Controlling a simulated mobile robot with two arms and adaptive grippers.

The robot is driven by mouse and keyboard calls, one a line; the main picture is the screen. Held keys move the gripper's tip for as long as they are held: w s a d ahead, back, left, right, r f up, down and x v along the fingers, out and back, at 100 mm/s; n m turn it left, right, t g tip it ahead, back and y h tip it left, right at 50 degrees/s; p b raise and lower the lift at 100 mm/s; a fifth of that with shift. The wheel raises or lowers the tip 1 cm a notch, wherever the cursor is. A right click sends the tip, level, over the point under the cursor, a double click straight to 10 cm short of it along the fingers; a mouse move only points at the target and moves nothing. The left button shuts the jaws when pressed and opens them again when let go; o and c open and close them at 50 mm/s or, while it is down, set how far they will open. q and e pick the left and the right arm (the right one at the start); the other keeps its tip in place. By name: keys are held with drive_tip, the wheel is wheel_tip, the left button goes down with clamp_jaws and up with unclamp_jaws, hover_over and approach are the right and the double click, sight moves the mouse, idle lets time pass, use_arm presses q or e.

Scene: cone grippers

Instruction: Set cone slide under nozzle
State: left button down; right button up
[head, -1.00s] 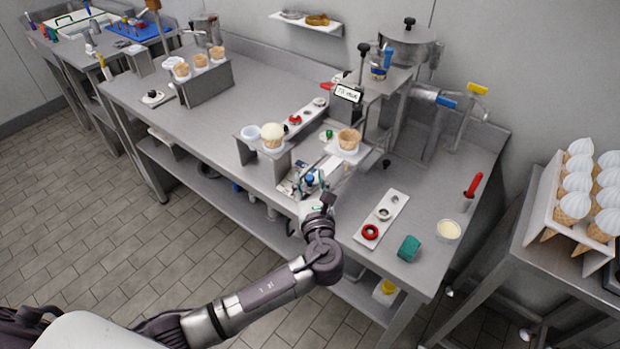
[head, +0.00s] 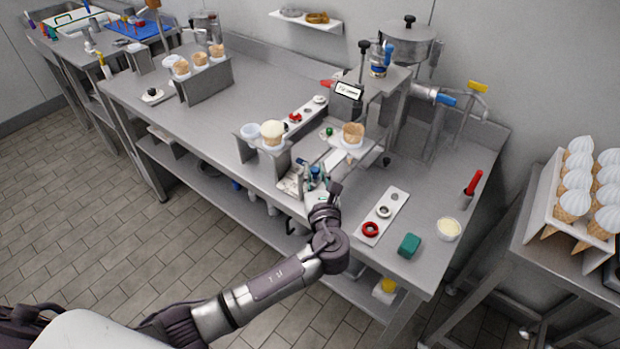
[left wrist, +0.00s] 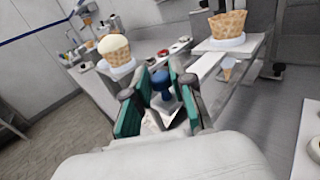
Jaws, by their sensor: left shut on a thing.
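The cone slide carries an empty waffle cone (head: 353,133) upright in a white ring holder (head: 349,147). The cone also shows in the left wrist view (left wrist: 228,24). My left gripper (head: 317,180) is at the front end of the slide, near the table's front edge. Its teal fingers are shut on the slide's blue knob (left wrist: 162,80), with a pale plate below it. The dispensing machine (head: 375,78) stands behind the cone. Its nozzle is not clear, so I cannot tell whether the cone is under it. My right gripper is not in view.
A filled cone (head: 272,134) stands in a metal rack left of the slide. A white strip with rings (head: 382,217), a green block (head: 409,245) and a cream bowl (head: 449,229) lie to the right. A rack of topped cones (head: 575,205) stands far right.

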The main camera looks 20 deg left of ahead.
sight(330, 167)
use_arm(q)
drive_tip(key=w, duration=0.2)
drive_tip(key=w+d+b, duration=0.1)
drive_tip(key=w, duration=0.1)
drive_tip(key=w+d, duration=0.1)
drive_tip(key=w, duration=0.1)
drive_tip(key=shift+d+f, duration=0.1)
drive_tip(key=shift+s, duration=0.1)
drive_tip(key=c, duration=1)
unclamp_jaws()
drive_tip(key=shift+c, duration=0.2)
drive_tip(key=v, duration=1.2)
drive_tip(key=shift+o, duration=0.2)
